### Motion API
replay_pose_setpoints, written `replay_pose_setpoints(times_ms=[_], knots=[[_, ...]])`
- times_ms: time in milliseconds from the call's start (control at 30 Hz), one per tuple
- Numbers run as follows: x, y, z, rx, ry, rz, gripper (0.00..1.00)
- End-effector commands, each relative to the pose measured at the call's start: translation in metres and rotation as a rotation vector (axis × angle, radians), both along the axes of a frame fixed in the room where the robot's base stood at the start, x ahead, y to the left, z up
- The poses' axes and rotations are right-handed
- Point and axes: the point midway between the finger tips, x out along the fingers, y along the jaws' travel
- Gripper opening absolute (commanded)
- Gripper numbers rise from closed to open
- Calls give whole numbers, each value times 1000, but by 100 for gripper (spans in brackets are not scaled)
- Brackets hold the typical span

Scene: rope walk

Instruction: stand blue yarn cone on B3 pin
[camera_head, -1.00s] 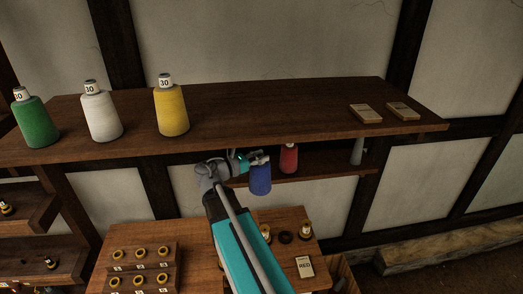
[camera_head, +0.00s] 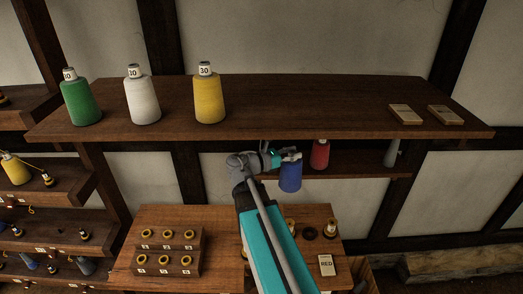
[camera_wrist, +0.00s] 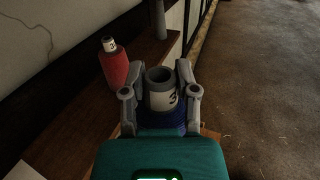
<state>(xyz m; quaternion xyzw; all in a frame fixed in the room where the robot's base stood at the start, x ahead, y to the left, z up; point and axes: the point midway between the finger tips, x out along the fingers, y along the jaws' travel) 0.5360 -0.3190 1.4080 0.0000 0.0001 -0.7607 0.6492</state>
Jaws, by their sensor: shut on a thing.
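The blue yarn cone (camera_head: 290,178) hangs upright in my gripper (camera_head: 288,156), in front of the lower shelf and below the long upper shelf. In the wrist view my gripper (camera_wrist: 161,95) is shut around the cone's pale, labelled top tube (camera_wrist: 161,90). The blue yarn (camera_wrist: 165,122) shows below the fingers. Lower left in the head view, a rack (camera_head: 75,206) has pins, some with yarn cones on them. Its small labels are too small to read, so I cannot tell which pin is B3.
A red cone (camera_head: 319,155) and a bare grey pin (camera_head: 392,154) stand on the lower shelf. Green (camera_head: 81,102), white (camera_head: 143,102) and yellow (camera_head: 209,98) cones stand on the upper shelf (camera_head: 300,110). A table (camera_head: 215,220) with a spool block (camera_head: 165,252) lies below.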

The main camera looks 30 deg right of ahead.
Motion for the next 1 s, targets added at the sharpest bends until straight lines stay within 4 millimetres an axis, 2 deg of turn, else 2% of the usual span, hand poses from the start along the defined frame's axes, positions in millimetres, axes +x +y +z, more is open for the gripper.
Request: replay_pose_setpoints(times_ms=[167,367,1000], knots=[[0,0,-8,-1,0,0,0],[0,0,-30,-1,0,0,0],[0,0,-135,-1,0,0,0]])
